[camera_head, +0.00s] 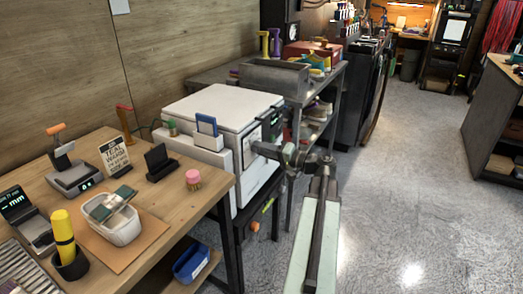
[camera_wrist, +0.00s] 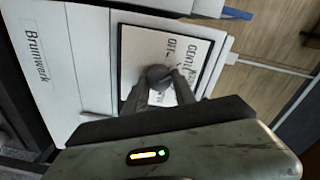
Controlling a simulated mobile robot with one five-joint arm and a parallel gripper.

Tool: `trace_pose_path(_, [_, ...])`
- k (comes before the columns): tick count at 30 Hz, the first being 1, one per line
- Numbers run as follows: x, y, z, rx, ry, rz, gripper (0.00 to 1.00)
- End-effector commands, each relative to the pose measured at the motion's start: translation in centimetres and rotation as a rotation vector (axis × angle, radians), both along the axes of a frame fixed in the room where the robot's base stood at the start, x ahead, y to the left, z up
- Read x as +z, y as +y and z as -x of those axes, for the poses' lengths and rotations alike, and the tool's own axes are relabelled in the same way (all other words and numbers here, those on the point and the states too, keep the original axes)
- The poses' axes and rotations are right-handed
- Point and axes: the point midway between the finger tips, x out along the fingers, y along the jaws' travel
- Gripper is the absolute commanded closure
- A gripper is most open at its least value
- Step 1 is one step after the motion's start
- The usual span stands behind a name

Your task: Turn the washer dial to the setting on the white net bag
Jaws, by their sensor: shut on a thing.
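The washer (camera_head: 215,108) is a white box-shaped machine behind the wooden table in the head view. Its front panel (camera_wrist: 197,50) is a white plate in a dark frame, with lettering such as "OFF" and a word starting "GENT", partly covered. The dial (camera_wrist: 158,75) is a small dark round knob on this panel. My gripper (camera_wrist: 160,84) has one finger on each side of the dial and is shut on it. In the head view my gripper (camera_head: 262,149) reaches the washer's front from the right. The pointer's setting cannot be read.
A grey shelf (camera_head: 325,95) stands beyond the washer. The floor (camera_head: 410,180) on the right is clear.

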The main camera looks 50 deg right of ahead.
Motion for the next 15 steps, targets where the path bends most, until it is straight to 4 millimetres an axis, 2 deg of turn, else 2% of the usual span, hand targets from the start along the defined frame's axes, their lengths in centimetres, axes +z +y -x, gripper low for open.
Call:
trace_pose_path(3, [-0.07,-0.03,0.06,-0.001,0.002,0.001,1.0])
trace_pose_path(4, [-0.07,-0.03,0.07,-0.001,0.002,0.001,0.65])
trace_pose_path(6, [-0.06,-0.04,0.05,-0.001,0.002,0.001,0.46])
trace_pose_path(15, [-0.02,-0.04,0.09,0.0,0.001,0.001,0.46])
